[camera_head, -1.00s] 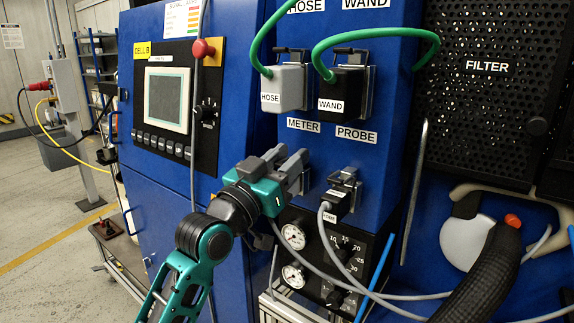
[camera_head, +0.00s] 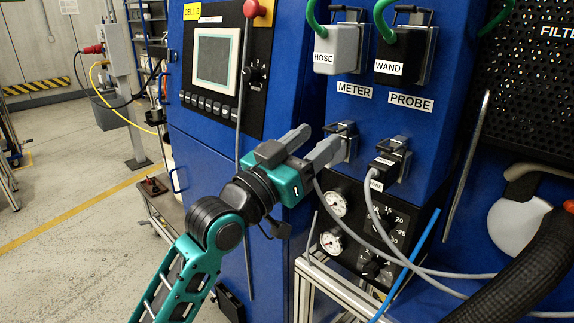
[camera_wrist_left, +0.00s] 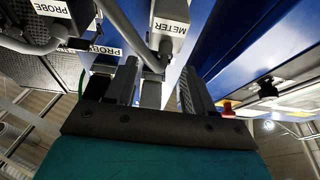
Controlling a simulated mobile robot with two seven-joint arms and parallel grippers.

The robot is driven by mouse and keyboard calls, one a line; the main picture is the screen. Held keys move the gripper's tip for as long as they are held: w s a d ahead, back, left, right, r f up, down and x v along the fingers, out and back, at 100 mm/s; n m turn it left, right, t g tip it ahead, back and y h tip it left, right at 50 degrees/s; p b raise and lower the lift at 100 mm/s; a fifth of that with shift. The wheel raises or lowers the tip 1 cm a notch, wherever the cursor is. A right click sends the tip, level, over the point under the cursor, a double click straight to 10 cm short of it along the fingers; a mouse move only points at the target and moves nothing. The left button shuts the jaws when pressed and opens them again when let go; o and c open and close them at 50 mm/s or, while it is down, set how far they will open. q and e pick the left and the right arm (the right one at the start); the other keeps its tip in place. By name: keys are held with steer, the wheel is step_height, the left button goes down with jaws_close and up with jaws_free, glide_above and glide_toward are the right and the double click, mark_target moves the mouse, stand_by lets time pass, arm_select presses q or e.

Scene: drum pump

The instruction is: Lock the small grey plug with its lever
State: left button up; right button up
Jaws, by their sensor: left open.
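The small grey METER plug (camera_wrist_left: 172,22) shows in the left wrist view between my left fingers, its grey cable running toward me. In the head view my left gripper hides most of the plug. The METER socket with its grey lever (camera_head: 347,130) shows just beyond the fingertips. I cannot tell the lever's exact position. My left gripper (camera_head: 313,146) is open in front of the METER socket. Its two fingers also show in the left wrist view (camera_wrist_left: 158,75), apart, with the plug beyond them; contact is unclear. My right gripper is out of view.
The black PROBE plug (camera_head: 386,170) sits close to the right. The large grey HOSE plug (camera_head: 337,48) and black WAND plug (camera_head: 404,52) are above. Gauges (camera_head: 333,204) and slack grey cables (camera_head: 400,258) are below.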

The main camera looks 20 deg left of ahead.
arm_select(q)
steer(key=v, duration=0.7)
steer(key=shift+b, duration=0.35)
steer(key=shift+w, duration=0.1)
